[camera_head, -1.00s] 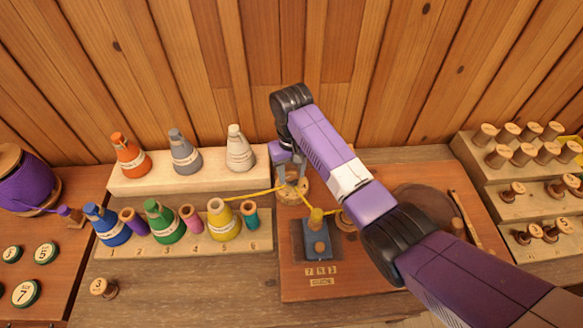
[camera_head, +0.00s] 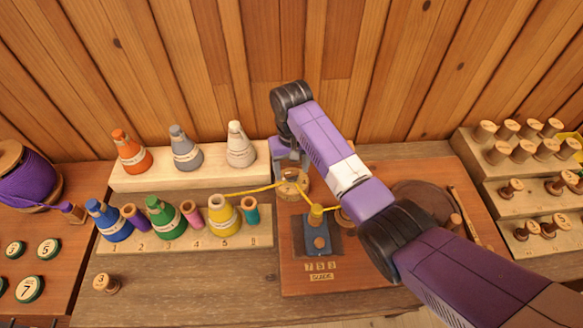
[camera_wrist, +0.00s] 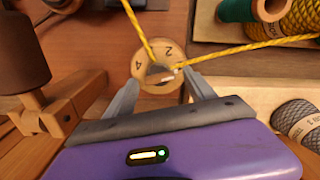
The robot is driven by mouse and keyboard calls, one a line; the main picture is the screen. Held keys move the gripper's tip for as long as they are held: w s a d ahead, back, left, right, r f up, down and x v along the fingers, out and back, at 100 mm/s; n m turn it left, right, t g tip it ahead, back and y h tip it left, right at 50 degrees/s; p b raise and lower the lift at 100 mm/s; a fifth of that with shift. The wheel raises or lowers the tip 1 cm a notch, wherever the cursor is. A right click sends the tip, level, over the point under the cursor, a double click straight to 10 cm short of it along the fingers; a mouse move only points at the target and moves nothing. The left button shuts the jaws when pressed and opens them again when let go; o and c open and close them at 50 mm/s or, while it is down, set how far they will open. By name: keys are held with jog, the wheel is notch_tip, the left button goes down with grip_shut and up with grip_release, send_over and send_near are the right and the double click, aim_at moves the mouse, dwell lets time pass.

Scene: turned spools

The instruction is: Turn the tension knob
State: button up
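The tension knob is a round wooden dial (camera_head: 293,187) on the reddish board, with a yellow thread passing over it. In the wrist view the knob (camera_wrist: 147,63) shows the numbers 2 and 4. My gripper (camera_wrist: 162,80) points down at it, one grey finger on each side, the fingertips against its rim. In the head view my gripper (camera_head: 290,158) is partly hidden behind my arm at the knob's far side. The yellow thread (camera_head: 252,190) runs from the yellow cone (camera_head: 224,216) to the knob and on to the blue guide block (camera_head: 312,236).
Coloured cones and small spools stand in a numbered rack (camera_head: 180,246) at left, with more cones on a raised pale shelf (camera_head: 190,180) behind. A purple spool (camera_head: 28,180) is at far left. Stepped racks (camera_head: 510,205) of wooden spools stand at right. My arm covers the board's right side.

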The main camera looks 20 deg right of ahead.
aim_at(291, 172)
notch_tip(291, 172, up, 8)
jog(key=shift+f+b, duration=0.1)
jog(key=shift+b, duration=0.5)
dwell(0.4)
